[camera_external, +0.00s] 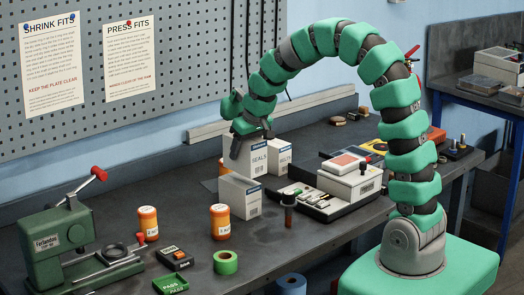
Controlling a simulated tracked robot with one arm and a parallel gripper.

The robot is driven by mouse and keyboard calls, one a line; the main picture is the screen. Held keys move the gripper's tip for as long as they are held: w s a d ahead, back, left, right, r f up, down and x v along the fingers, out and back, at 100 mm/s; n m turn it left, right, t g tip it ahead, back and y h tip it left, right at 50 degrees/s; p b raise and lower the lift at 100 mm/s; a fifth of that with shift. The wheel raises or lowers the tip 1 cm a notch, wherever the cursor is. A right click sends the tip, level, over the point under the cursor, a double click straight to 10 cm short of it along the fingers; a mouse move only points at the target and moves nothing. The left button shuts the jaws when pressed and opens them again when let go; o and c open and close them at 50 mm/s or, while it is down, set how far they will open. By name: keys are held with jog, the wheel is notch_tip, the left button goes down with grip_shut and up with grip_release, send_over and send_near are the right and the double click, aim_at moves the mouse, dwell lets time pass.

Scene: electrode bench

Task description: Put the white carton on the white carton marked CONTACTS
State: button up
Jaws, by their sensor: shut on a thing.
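A white carton marked SEALS (259,160) is in the middle of the bench. My gripper (237,148) comes down from above and is shut at its upper left part. Whether this carton is lifted or stands on the bench, I cannot tell. A second white carton (236,197) with a blue-edged label is in front and lower, overlapping its base in the picture. A third white carton (282,155) with a blue stripe is just right of and behind the SEALS carton. I cannot read CONTACTS on either of these two cartons.
A dark tray (318,211) with a white-and-red box stands to the right. A dark upright tool (289,209) is near the front carton. Orange jars (221,221) and a green tape roll (225,262) are front left. A green press (65,245) stands at far left.

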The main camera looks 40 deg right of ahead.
aim_at(239, 158)
jog(key=shift+w+f, duration=0.1)
jog(key=shift+w, duration=1.1)
jog(key=shift+f+p, duration=0.5)
jog(key=shift+f, duration=1.3)
jog(key=o, duration=1.1)
jog(key=shift+f, duration=0.1)
jog(key=shift+o, duration=0.2)
